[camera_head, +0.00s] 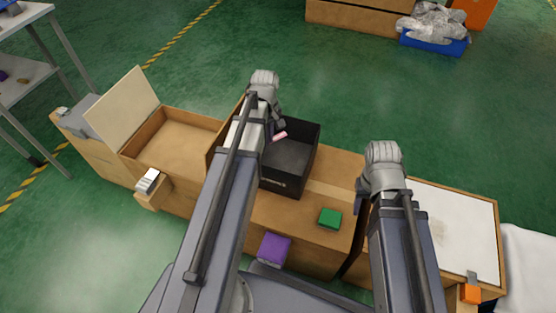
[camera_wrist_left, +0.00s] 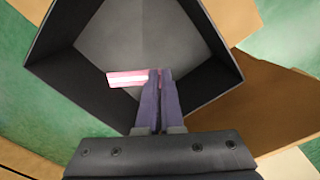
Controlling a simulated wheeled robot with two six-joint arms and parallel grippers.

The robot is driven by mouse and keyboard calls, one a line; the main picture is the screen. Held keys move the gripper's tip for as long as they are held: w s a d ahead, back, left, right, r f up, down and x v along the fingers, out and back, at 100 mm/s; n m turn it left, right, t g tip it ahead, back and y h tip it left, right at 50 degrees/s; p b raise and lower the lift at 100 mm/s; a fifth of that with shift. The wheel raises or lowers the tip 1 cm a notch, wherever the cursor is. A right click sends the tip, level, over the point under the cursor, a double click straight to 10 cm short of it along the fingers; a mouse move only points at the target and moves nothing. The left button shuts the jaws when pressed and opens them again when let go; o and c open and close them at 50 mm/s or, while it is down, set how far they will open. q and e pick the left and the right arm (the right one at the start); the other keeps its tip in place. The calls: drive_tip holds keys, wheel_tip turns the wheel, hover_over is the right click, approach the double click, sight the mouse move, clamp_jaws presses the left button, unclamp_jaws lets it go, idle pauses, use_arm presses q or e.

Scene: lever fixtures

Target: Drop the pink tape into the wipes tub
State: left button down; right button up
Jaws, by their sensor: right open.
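The pink tape (camera_head: 280,136) is a small pink and white piece. In the left wrist view, the pink tape (camera_wrist_left: 127,79) sticks out to the left from between the fingertips. My left gripper (camera_head: 271,132) is shut on it, and the fingers (camera_wrist_left: 160,75) are close together. The black open-topped tub (camera_head: 291,156) stands on the wooden bench, and the tape is over its opening. The tub's grey floor (camera_wrist_left: 130,35) looks empty where it shows. My right gripper (camera_head: 362,196) is over the bench, right of the tub, open; its fingers are mostly hidden by its own wrist.
A green block (camera_head: 330,218) lies on the bench between the tub and my right gripper. A purple block (camera_head: 274,249) is at the bench's front. An open wooden box (camera_head: 180,143) with a raised lid is at left. A white panel (camera_head: 455,225) is at right.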

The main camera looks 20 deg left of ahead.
use_arm(q)
drive_tip(key=c, duration=1)
unclamp_jaws()
wheel_tip(320, 180, up, 8)
drive_tip(key=p, duration=0.8)
drive_tip(key=shift+s, duration=0.1)
drive_tip(key=shift+f, duration=0.1)
drive_tip(key=s+d+m+y, duration=0.1)
drive_tip(key=s+d+m, duration=0.6)
drive_tip(key=d, duration=0.4)
drive_tip(key=s+d+m, duration=0.6)
drive_tip(key=d+m, duration=0.2)
drive_tip(key=d, duration=0.4)
wheel_tip(320, 180, up, 18)
drive_tip(key=p, duration=1.8)
drive_tip(key=shift+r, duration=0.25)
